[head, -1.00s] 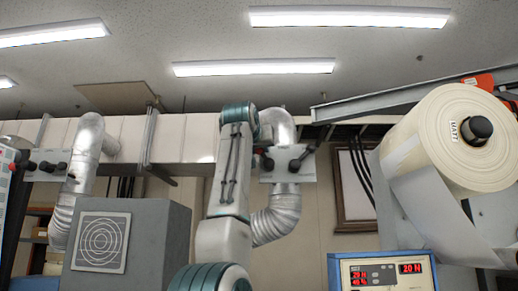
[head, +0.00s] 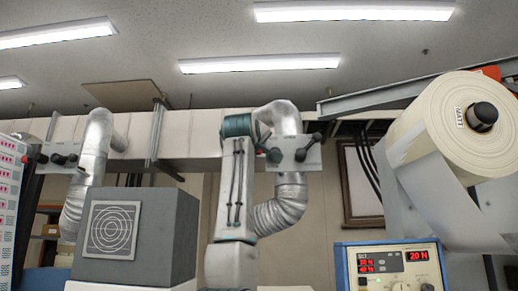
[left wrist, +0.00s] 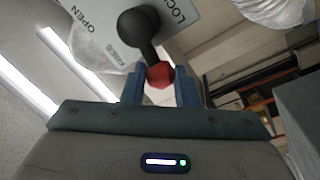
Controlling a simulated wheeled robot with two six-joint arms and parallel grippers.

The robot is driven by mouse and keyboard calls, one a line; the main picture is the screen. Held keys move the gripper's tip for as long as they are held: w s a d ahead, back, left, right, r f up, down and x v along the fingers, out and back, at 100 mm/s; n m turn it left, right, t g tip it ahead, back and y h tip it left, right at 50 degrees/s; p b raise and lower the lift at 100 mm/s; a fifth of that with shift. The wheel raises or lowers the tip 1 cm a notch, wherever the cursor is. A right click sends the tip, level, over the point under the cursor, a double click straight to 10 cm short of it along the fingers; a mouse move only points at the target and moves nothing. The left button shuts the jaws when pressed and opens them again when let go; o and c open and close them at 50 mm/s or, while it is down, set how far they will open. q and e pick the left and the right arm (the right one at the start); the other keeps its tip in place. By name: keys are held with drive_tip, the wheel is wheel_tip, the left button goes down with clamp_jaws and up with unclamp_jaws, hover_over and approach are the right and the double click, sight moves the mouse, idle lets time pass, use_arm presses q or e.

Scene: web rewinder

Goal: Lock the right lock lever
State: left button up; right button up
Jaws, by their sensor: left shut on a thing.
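The right lock lever's pale plate (head: 309,158) is mounted at the silver pipe in the upper middle of the head view. Black lever parts (head: 273,155) show at its left edge. In the left wrist view, the black lever (left wrist: 140,32) crosses a plate marked OPEN and LOCK and ends in a red tip (left wrist: 160,75). My left gripper (left wrist: 160,88) is shut on the red tip, which sits between its blue fingers. In the head view, my left arm rises to the plate's left side, and its fingers are hard to make out. My right gripper is not in view.
Another lever plate (head: 60,156) is at the left pipe (head: 95,155). A large paper roll (head: 445,130) stands at right above a control box (head: 395,266) with red digits. A grey box (head: 140,235) stands lower left.

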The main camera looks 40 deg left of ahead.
use_arm(q)
drive_tip(key=shift+f+n+y+b, duration=0.25)
drive_tip(key=shift+f+n, duration=0.3)
drive_tip(key=shift+n, duration=0.65)
drive_tip(key=shift+f+n+y+b, duration=0.2)
drive_tip(key=shift+f+n, duration=0.3)
drive_tip(key=shift+n, duration=0.7)
drive_tip(key=shift+f, duration=0.1)
drive_tip(key=o, duration=1)
drive_tip(key=shift+s, duration=0.1)
